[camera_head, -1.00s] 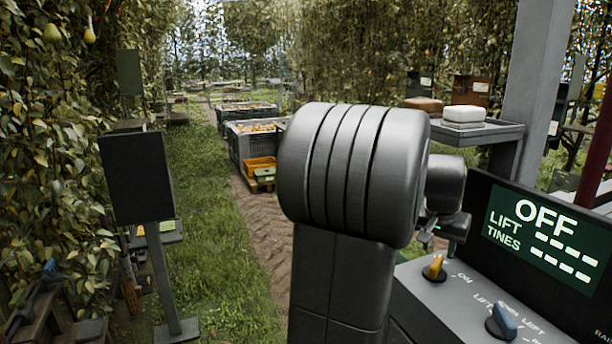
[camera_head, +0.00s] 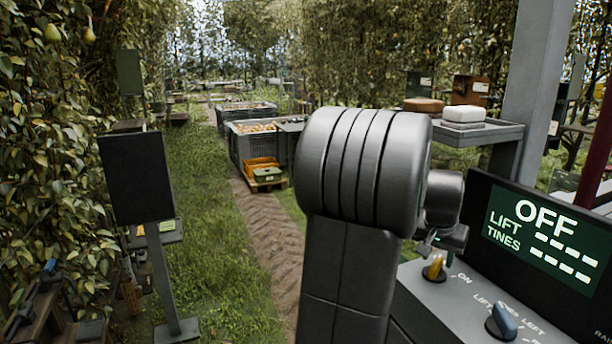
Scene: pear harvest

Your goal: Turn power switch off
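A yellow-orange rotary switch (camera_head: 434,268) sits on the grey control panel at the lower right, with "ON" printed to its right. The display (camera_head: 541,238) behind it reads "OFF", "LIFT" and "TINES" with dashes. My arm fills the middle of the view. The end of my arm, with my gripper (camera_head: 432,243), is just above the yellow switch, mostly hidden behind the big arm joint. Its fingers are too small and covered to tell whether they are open or touch the switch.
A grey post (camera_head: 533,80) and a shelf (camera_head: 478,132) with a white pad and a brown pad stand behind the panel. A dark sign board (camera_head: 137,178) on a stand is at left. Crates of pears (camera_head: 238,150) line the grass lane. Foliage borders both sides.

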